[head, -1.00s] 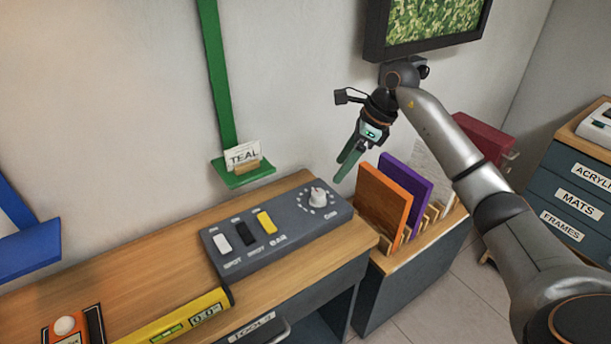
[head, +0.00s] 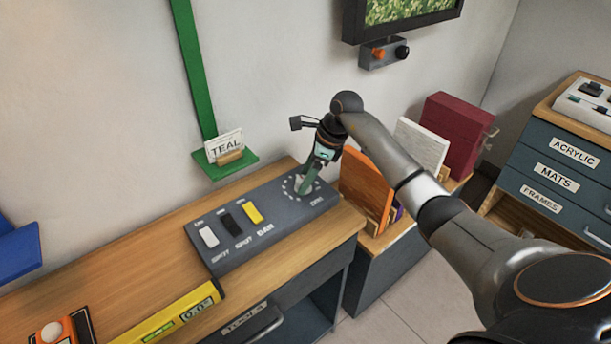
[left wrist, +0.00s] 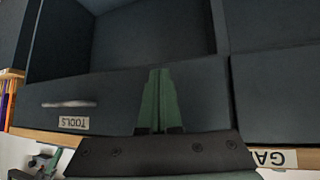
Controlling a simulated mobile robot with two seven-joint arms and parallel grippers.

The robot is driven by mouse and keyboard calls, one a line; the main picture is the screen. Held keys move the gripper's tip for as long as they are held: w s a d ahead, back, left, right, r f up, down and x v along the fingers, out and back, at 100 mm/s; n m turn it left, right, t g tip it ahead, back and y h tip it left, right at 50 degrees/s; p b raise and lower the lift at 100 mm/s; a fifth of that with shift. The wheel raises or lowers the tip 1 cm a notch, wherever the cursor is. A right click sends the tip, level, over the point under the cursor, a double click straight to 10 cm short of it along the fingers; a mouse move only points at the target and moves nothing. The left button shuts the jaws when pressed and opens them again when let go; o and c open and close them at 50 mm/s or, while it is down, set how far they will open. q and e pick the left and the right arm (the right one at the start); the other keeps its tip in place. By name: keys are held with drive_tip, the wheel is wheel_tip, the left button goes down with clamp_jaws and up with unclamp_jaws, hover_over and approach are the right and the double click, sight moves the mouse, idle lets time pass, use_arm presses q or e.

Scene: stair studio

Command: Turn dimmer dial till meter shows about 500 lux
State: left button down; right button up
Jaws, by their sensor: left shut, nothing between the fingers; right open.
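The dimmer dial (head: 300,184) is a pale knob in a ring of white dots at the right end of the grey switch panel (head: 262,241). My right gripper (head: 306,187) is open, pointing down at the dial with its green fingers partly covering it; I cannot tell whether they touch it. An orange device with a white dome (head: 52,330), which looks like the light meter, is cut off at the bottom left; no lux reading can be read. In the left wrist view my left gripper (left wrist: 159,75) is shut and empty, before a dark drawer.
The panel carries white, black and yellow rocker switches. A yellow level (head: 170,318) lies along the desk's front. A green bracket with a TEAL card (head: 226,145) is on the wall behind. Orange and other boards (head: 366,182) stand in a rack right of the desk.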

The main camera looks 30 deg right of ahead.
drive_tip(key=shift+w+f, duration=0.1)
drive_tip(key=shift+f, duration=0.15)
clamp_jaws()
idle(0.5)
